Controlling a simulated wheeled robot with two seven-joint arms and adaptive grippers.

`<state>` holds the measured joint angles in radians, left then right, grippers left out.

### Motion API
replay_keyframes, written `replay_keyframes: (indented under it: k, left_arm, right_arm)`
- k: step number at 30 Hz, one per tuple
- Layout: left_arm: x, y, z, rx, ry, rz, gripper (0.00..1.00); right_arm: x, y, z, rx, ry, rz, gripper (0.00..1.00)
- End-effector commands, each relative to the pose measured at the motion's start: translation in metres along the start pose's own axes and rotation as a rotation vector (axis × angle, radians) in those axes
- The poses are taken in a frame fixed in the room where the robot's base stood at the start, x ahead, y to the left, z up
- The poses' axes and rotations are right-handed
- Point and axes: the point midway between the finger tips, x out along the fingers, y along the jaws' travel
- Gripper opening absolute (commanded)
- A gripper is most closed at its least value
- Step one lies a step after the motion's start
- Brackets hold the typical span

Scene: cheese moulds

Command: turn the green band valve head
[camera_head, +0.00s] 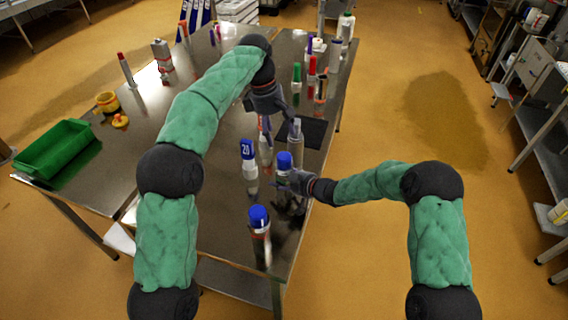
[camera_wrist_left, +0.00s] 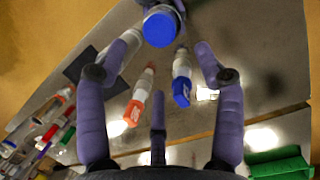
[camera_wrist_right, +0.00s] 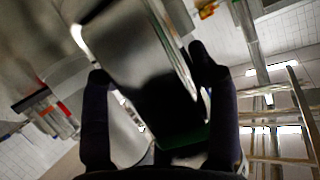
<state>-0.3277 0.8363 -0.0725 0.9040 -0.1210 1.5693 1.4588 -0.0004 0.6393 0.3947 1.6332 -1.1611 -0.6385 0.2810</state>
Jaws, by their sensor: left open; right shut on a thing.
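A blue-topped bottle-shaped piece (camera_head: 284,160) stands at my right gripper (camera_head: 289,180), near the table's right edge. My right gripper is shut on it. In the right wrist view a shiny grey body (camera_wrist_right: 140,55) fills the space between the fingers, with a dark green band (camera_wrist_right: 190,138) low on it. I take this body to be the green band valve; the band cannot be made out in the head view. My left gripper (camera_head: 282,115) is open and empty, above and behind that piece. In the left wrist view a blue top (camera_wrist_left: 160,27) lies beyond its fingertips.
Other blue-topped pieces stand nearer on the table (camera_head: 215,225), one marked 20 (camera_head: 247,150) and one at the front (camera_head: 259,218). Several pieces with green and red tops (camera_head: 311,66) stand behind right. A green bin (camera_head: 55,148) sits at left.

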Motion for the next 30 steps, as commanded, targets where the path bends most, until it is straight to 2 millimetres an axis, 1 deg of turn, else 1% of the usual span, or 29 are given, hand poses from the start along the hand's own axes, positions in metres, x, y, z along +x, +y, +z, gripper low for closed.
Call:
replay_keyframes:
  k: [1, 6, 11, 14, 17, 27, 30]
  left_arm:
    - [-0.001, 0.002, 0.008, 0.08, 0.038, -0.013, 0.68]
    - [-0.006, 0.005, 0.022, 0.302, 0.145, -0.058, 0.68]
    - [-0.007, 0.006, 0.026, 0.396, 0.191, -0.084, 0.68]
    - [-0.001, 0.006, 0.025, 0.408, 0.196, -0.088, 0.68]
    - [0.011, 0.005, 0.022, 0.406, 0.195, -0.089, 0.68]
    - [0.072, 0.002, 0.01, 0.404, 0.193, -0.09, 0.68]
    - [0.086, 0.001, 0.007, 0.403, 0.194, -0.088, 0.68]
  right_arm:
    - [0.0, -0.001, 0.002, 0.002, -0.003, -0.002, 0.09]
    - [0.0, -0.001, 0.002, 0.002, -0.004, -0.002, 0.09]
    - [0.0, -0.002, 0.003, 0.002, -0.004, -0.002, 0.09]
    - [0.0, -0.002, 0.003, 0.003, -0.005, -0.002, 0.09]
    - [0.0, -0.002, 0.003, 0.003, -0.005, -0.003, 0.09]
    - [0.001, -0.002, 0.003, 0.003, -0.006, -0.003, 0.09]
    - [0.001, -0.002, 0.004, 0.003, -0.006, -0.003, 0.09]
